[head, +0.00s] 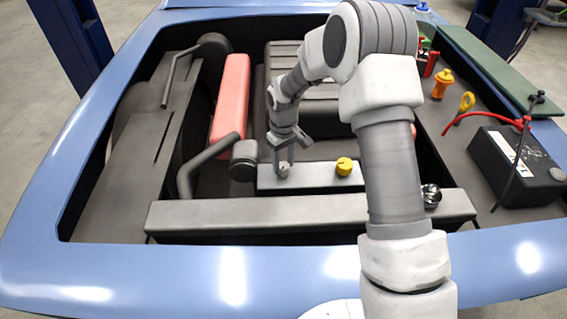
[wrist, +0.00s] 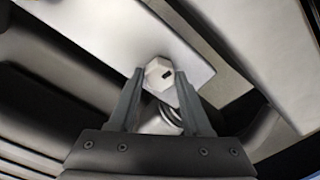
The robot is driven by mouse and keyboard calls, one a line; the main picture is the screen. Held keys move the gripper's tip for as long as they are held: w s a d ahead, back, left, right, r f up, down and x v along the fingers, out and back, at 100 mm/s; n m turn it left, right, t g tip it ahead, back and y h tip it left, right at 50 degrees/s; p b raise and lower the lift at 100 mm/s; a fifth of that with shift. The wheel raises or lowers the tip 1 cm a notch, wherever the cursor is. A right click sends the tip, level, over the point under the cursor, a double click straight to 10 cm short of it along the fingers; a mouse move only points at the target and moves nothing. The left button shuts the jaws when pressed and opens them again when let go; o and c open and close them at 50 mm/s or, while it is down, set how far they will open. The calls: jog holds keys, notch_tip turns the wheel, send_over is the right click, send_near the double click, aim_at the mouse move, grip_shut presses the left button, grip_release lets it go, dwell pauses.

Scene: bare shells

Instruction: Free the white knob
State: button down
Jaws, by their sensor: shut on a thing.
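The white knob (wrist: 158,75) is a small pale faceted cap with a dark slot, seen between my fingertips in the wrist view. In the head view the knob (head: 283,170) shows at the left end of a grey block (head: 312,180). My gripper (head: 284,160) points down over it, with its fingers on either side. The gripper (wrist: 158,80) is shut on the knob. A round pale ringed part (wrist: 165,120) shows just below the knob in the wrist view, partly hidden by the fingers.
A yellow cap (head: 344,166) stands on the same block, to the right. A dark hose (head: 205,165) with a round end lies close on the left. A long grey bar (head: 310,214) runs in front. A black battery (head: 515,165) and a red cable are far right.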

aim_at(283, 165)
jog(key=shift+n, duration=1.1)
jog(key=shift+c, duration=1.8)
grip_release()
notch_tip(283, 165, up, 18)
jog(key=shift+f+p, duration=0.25)
jog(key=shift+p, duration=0.1)
